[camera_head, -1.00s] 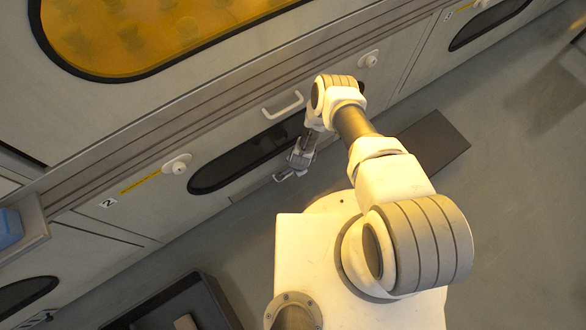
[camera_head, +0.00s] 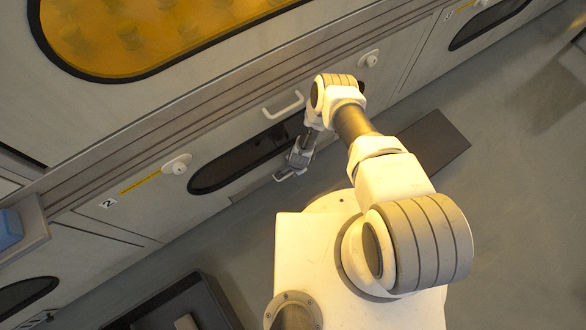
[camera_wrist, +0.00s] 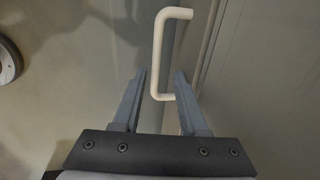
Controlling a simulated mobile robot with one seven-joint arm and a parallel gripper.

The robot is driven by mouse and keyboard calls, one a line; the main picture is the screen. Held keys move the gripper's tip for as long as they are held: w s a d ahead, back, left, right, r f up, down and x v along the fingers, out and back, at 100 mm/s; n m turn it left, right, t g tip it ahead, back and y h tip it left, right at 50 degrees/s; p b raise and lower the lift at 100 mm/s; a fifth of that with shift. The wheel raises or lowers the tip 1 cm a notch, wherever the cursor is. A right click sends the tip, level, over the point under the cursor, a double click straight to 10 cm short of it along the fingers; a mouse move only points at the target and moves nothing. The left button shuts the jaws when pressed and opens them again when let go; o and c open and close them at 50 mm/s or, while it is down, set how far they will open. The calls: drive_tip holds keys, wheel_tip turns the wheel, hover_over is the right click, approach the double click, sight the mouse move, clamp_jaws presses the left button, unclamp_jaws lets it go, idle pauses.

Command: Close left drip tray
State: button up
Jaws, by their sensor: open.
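A grey cabinet front marked 2 (camera_head: 108,203) runs diagonally across the head view, with a dark oblong window (camera_head: 225,174) and a pale bar handle (camera_head: 283,105). My gripper (camera_head: 284,174) is low in front of this cabinet, right of the window. In the wrist view my gripper (camera_wrist: 158,88) is open, its two grey fingers apart. A cream bar handle (camera_wrist: 158,52) lies ahead, its near end between the fingertips with no clear contact. I cannot tell whether it is the drip tray's handle. The tray's body is not clearly visible, and my arm hides part of the cabinet.
Round white knobs (camera_head: 177,164) stick out of the cabinet front. A dark flat slab (camera_head: 433,142) lies on the floor right of my arm. A dark open box (camera_head: 205,300) stands at the bottom left. Grey floor is clear at the right.

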wheel_tip(320, 180, up, 7)
drive_tip(key=s+p, duration=0.1)
drive_tip(key=p, duration=0.3)
drive_tip(key=shift+d+r, duration=0.2)
drive_tip(key=shift+d, duration=0.2)
drive_tip(key=shift+s, duration=0.2)
